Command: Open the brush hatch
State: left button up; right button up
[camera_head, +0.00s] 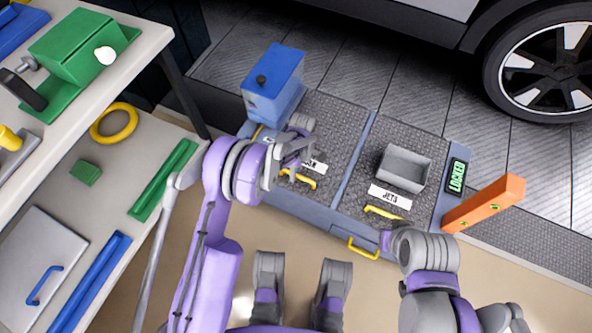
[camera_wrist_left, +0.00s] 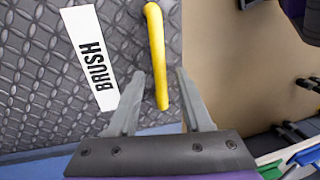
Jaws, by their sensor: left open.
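The brush hatch (camera_head: 336,118) is a dark tread-plate panel in the floor, shut and flat. Its white BRUSH label (camera_wrist_left: 90,57) is partly covered by my arm in the head view. The yellow handle (camera_head: 298,180) is at the hatch's near edge; in the left wrist view the handle (camera_wrist_left: 156,55) runs between my fingers. My left gripper (camera_head: 291,158) is open, its fingertips (camera_wrist_left: 158,88) on either side of the handle's near end. I cannot tell whether they touch it. My right arm (camera_head: 428,255) hangs at the right; its gripper fingers are not visible.
The JETS hatch (camera_head: 357,185) on the right carries a grey box (camera_head: 402,172). Beside it are a LOCKED display (camera_head: 457,176) and an orange bar (camera_head: 485,204). A shelf bench (camera_head: 130,110) stands left; a car wheel (camera_head: 545,65) is behind.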

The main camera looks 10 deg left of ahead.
pick_arm(q)
grip_shut()
dwell(1.4)
